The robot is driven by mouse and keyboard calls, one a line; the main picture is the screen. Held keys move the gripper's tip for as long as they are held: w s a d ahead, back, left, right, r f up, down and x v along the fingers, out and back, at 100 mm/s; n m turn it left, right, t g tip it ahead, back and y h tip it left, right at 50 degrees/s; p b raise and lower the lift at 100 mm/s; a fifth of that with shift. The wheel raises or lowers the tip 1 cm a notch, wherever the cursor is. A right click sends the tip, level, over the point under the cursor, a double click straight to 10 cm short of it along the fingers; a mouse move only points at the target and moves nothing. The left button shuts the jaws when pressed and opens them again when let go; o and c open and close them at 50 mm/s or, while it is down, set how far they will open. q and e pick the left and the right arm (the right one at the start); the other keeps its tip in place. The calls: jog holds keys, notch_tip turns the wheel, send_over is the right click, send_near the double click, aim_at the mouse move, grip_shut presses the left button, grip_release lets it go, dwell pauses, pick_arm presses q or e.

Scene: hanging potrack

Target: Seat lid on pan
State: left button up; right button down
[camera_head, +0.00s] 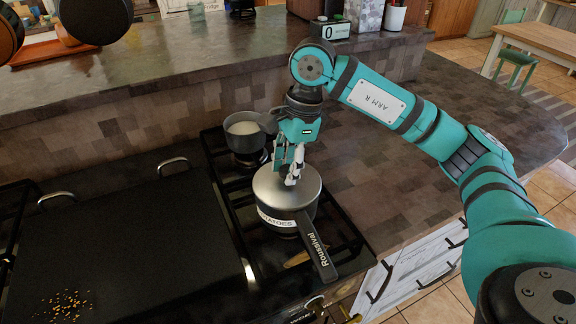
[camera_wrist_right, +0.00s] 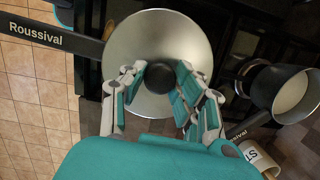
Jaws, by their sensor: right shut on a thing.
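The pan (camera_head: 300,212) sits on the front part of the black stove grate, its long dark "Roussival" handle pointing down and right. The silver round lid (camera_head: 268,188) lies over its mouth and looks about level and centred; I cannot tell if a thin gap is left under the rim. My right gripper (camera_head: 293,177) reaches down from above and is shut on the lid's dark knob. In the right wrist view the lid (camera_wrist_right: 172,30) fills the upper middle, and the fingers (camera_wrist_right: 156,78) close around the knob, partly hiding it. My left gripper is out of view.
A small pot with pale contents (camera_head: 243,128) stands behind the pan on the stove. A black flat griddle (camera_head: 130,245) lies to the left. Dark pans (camera_head: 95,18) hang at the upper left.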

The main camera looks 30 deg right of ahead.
jog(key=shift+f, duration=0.1)
dwell(0.6)
jog(key=c, duration=0.9)
grip_release()
jog(key=shift+o, duration=0.4)
jog(key=o, duration=0.5)
jog(key=shift+s+d+r+p, duration=0.1)
jog(key=shift+d+r+p, duration=0.15)
jog(key=shift+r+p, duration=0.65)
jog(key=shift+w+d+r+p, duration=0.1)
jog(key=shift+d+r+p, duration=0.2)
jog(key=shift+r, duration=1.1)
jog(key=shift+s+d+r+p, duration=0.15)
jog(key=shift+r+p, duration=0.5)
jog(key=shift+r, duration=0.5)
